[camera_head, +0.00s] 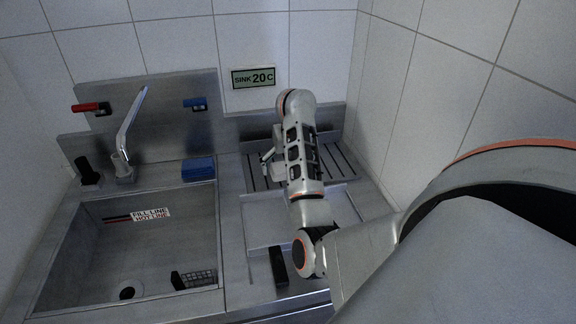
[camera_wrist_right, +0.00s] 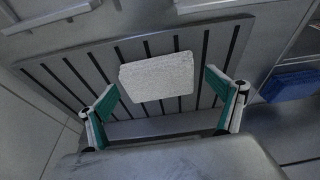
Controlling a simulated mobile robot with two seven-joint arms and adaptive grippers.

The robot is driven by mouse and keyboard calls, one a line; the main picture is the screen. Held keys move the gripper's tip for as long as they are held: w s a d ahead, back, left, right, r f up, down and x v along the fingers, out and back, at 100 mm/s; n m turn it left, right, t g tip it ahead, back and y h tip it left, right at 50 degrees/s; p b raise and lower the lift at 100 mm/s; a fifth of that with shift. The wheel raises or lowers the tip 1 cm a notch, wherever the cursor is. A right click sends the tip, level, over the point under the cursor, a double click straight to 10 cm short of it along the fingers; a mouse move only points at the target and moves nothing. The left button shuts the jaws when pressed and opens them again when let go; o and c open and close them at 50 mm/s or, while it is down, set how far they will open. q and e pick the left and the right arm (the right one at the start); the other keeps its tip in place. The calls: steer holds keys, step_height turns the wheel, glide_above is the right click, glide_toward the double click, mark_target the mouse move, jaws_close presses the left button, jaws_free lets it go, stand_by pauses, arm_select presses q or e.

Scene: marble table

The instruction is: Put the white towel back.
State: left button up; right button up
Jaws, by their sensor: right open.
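The white towel (camera_wrist_right: 157,76) is a small folded rectangle lying on the slatted drain rack (camera_wrist_right: 62,72) in the right wrist view. In the head view my right arm covers part of the rack, and I cannot clearly tell the towel apart there. My right gripper (camera_wrist_right: 161,85) is open, with one green-padded finger on each side of the towel and gaps between them. In the head view this gripper (camera_head: 267,158) shows only partly, over the rack's left part. My left gripper is not in view.
The sink basin (camera_head: 160,245) lies left, with a faucet (camera_head: 128,130) behind it. A blue sponge (camera_head: 198,169) sits on its back right rim. A shallow tray area (camera_head: 262,222) and a dark block (camera_head: 278,265) lie in front of the rack. Tiled walls close the back and right.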

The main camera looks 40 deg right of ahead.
steer(key=shift+r+p, duration=0.3)
steer(key=shift+p, duration=0.05)
steer(key=v, duration=0.4)
steer(key=p+v, duration=0.1)
steer(key=v, duration=0.1)
steer(key=shift+w+a+r, duration=0.1)
steer(key=shift+a+r, duration=0.05)
steer(key=shift+a, duration=0.3)
steer(key=shift+r, duration=0.5)
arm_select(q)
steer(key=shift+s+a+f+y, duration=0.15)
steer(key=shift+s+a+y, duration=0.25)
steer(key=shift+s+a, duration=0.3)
